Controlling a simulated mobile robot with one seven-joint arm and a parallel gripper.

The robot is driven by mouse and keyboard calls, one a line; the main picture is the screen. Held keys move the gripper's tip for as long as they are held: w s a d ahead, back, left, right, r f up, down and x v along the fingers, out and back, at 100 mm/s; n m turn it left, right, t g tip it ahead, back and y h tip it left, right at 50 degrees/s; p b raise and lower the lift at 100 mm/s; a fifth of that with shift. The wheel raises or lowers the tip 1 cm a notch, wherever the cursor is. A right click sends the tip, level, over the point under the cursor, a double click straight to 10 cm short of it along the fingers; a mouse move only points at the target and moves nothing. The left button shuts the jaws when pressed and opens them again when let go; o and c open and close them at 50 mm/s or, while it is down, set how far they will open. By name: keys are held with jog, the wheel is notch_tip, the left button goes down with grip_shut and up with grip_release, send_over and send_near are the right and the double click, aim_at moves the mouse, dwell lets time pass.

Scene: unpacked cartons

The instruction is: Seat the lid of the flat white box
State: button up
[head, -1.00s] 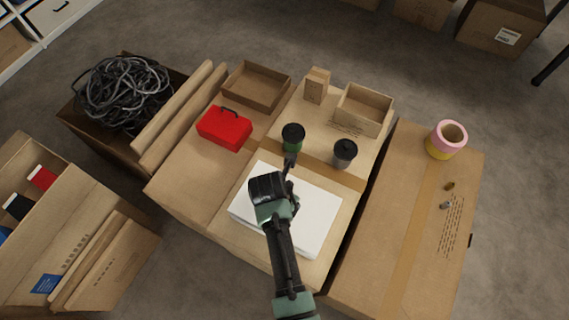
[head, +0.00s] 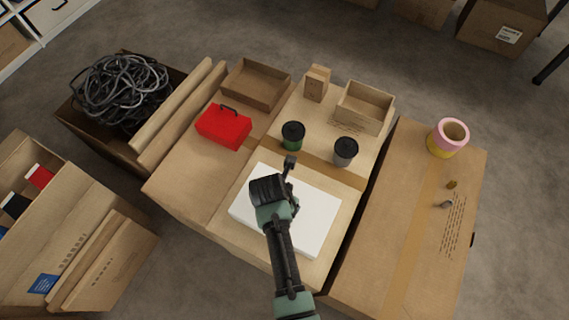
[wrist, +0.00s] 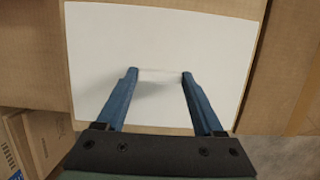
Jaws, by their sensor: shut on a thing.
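The flat white box (head: 318,217) lies on the large carton in the middle, with a plain white top. Its white lid also fills much of the wrist view (wrist: 215,55). My gripper (wrist: 160,76) is over the box, its two blue fingers apart and shut on a pale raised strip, apparently a grip on the lid. A soft shadow lies below the strip. In the head view my wrist hides the fingertips and part of the lid. I cannot tell whether the lid is fully down or slightly raised.
A green cup (head: 292,136) and a grey cup (head: 344,153) with dark lids stand just behind the box. A red case (head: 223,128) is to the left, with open cartons (head: 257,86) behind.

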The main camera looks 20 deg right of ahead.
jog(key=o, duration=1.5)
jog(key=shift+f, duration=0.1)
jog(key=p+v, duration=0.4)
jog(key=v, duration=0.9)
jog(key=shift+s+p, duration=0.1)
jog(key=shift+p, duration=0.3)
